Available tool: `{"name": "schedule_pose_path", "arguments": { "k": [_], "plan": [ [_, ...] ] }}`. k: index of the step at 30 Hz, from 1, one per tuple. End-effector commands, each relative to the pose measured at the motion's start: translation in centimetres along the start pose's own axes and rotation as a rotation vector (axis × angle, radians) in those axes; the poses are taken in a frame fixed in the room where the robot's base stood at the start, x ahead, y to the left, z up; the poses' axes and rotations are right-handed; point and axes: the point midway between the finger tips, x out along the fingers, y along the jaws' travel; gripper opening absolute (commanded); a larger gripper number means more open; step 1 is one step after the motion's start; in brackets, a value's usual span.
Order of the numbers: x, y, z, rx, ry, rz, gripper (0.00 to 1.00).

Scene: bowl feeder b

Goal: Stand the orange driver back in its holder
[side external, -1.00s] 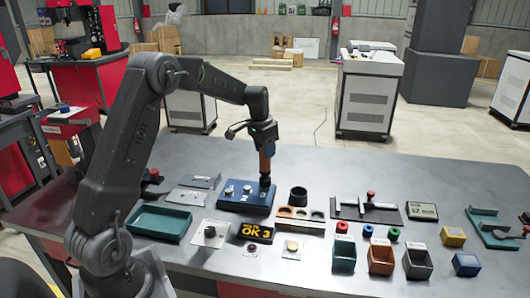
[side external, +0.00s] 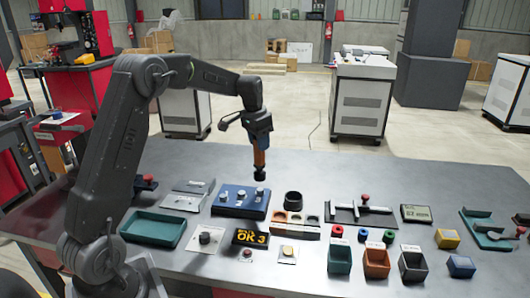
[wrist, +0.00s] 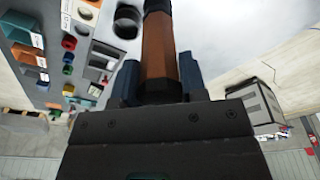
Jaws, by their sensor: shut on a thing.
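The orange driver (side external: 259,157) hangs upright with its dark end down, and my gripper (side external: 258,143) is shut on its upper part. In the side view its lower end is in the air above the right end of the blue block with several light knobs (side external: 238,208). In the wrist view the orange shaft (wrist: 160,45) is between the two blue fingers (wrist: 158,80). A black open round cup (side external: 293,199) stands just right of the block; it also shows in the wrist view (wrist: 127,20). I cannot tell for sure which stand is the driver's holder.
A low rack with round holes (side external: 296,218) is in front of the cup. A metal fixture with a red knob (side external: 362,212) is to the right, small bins (side external: 376,263) front right, a green tray (side external: 152,229) left. The table behind the block is clear.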

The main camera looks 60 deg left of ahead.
Motion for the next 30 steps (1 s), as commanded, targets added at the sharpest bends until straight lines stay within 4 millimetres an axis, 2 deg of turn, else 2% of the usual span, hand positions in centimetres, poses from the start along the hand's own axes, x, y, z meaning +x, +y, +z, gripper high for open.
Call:
{"name": "schedule_pose_path", "arguments": {
  "k": [3, 6, 11, 21, 30],
  "plan": [
    [-2.1, -0.1, -0.3, -0.002, 0.01, -0.005, 0.11],
    [-2.8, 0.2, -0.5, -0.001, 0.007, -0.004, 0.11],
    [-0.9, 2.1, -1.8, 0.002, 0.002, -0.001, 0.11],
    [3.9, 7.2, -5.8, 0.001, 0.004, -0.001, 0.11],
    [5.5, 8.6, -6.9, -0.002, 0.005, -0.003, 0.11]
  ]
}}
